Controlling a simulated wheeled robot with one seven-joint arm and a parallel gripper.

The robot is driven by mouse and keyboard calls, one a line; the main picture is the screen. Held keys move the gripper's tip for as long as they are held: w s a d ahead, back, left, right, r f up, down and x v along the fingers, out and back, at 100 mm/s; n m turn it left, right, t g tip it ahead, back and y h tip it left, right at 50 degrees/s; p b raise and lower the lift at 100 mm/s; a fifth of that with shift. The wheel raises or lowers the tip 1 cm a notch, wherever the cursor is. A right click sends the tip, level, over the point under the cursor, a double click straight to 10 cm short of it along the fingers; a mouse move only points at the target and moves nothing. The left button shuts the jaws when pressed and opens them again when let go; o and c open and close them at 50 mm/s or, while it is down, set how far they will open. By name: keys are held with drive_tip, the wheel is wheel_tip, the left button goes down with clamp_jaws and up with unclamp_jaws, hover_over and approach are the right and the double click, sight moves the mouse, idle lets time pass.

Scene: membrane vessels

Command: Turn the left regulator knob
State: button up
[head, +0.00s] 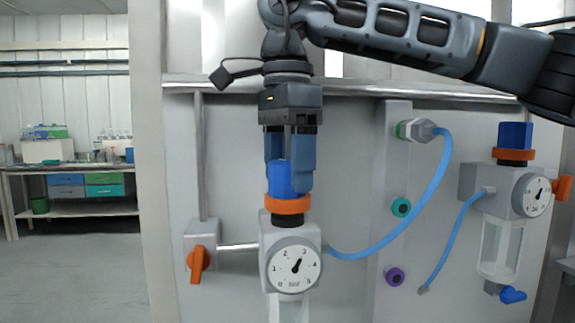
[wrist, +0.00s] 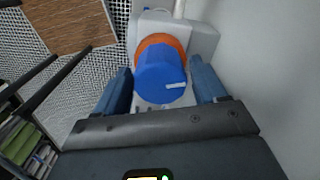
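The left regulator has a blue knob (head: 280,180) on top of an orange collar (head: 288,205), above a round white gauge (head: 294,268). The gauge needle points to the upper right. My gripper (head: 290,165) points straight down over this knob, its blue fingers reaching down around the knob's upper part. In the wrist view the knob (wrist: 160,78) sits between the two fingers, with a narrow gap visible on each side. A white mark on the knob points right there. My gripper is open, and the knob stands upright.
An orange valve handle (head: 198,262) is left of the regulator. A blue hose (head: 400,228) runs from the regulator to an upper fitting. A second regulator with a blue knob (head: 515,136) is at right. Teal (head: 401,207) and purple (head: 395,277) ports lie between.

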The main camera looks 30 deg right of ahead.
drive_tip(key=c, duration=0.8)
drive_tip(key=shift+n, duration=0.4)
drive_tip(key=shift+r+n+p, duration=0.1)
drive_tip(key=shift+n+p, duration=0.6)
drive_tip(key=shift+n, duration=0.3)
drive_tip(key=n+p, duration=0.1)
drive_tip(key=n, duration=0.3)
drive_tip(key=shift+n, duration=0.3)
drive_tip(key=n+p, duration=0.1)
drive_tip(key=n, duration=0.5)
drive_tip(key=shift+n, duration=0.3)
drive_tip(key=o, duration=1)
